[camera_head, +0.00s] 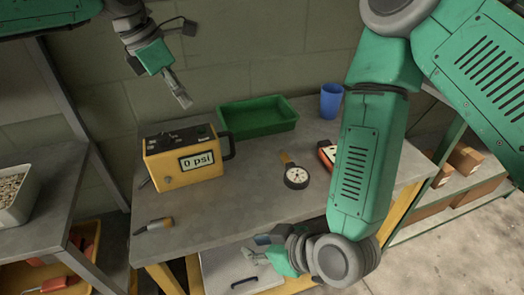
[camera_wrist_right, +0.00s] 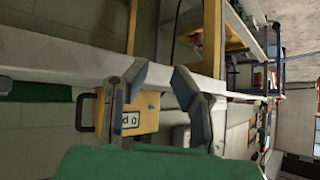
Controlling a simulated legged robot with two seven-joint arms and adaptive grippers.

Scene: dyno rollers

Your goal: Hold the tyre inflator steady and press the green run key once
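The tyre inflator (camera_head: 187,172) is a yellow box with a dark top and handle, standing upright on the grey table; its display reads "0 psi". It also shows turned sideways in the right wrist view (camera_wrist_right: 145,113). Small controls sit on its top, but I cannot make out the green run key. My left gripper (camera_head: 184,101) hangs in the air above and behind the inflator, touching nothing; its fingers overlap from this angle. My right gripper (camera_head: 250,257) is low at the table's front edge, right of and apart from the inflator. Its fingers (camera_wrist_right: 160,88) are open and empty.
A green tray (camera_head: 258,117) and a blue cup (camera_head: 331,101) stand at the table's back. A round gauge (camera_head: 296,177) and a red device (camera_head: 326,155) lie to the right. A brush-like tool (camera_head: 155,226) lies near the front left edge. The table's front middle is clear.

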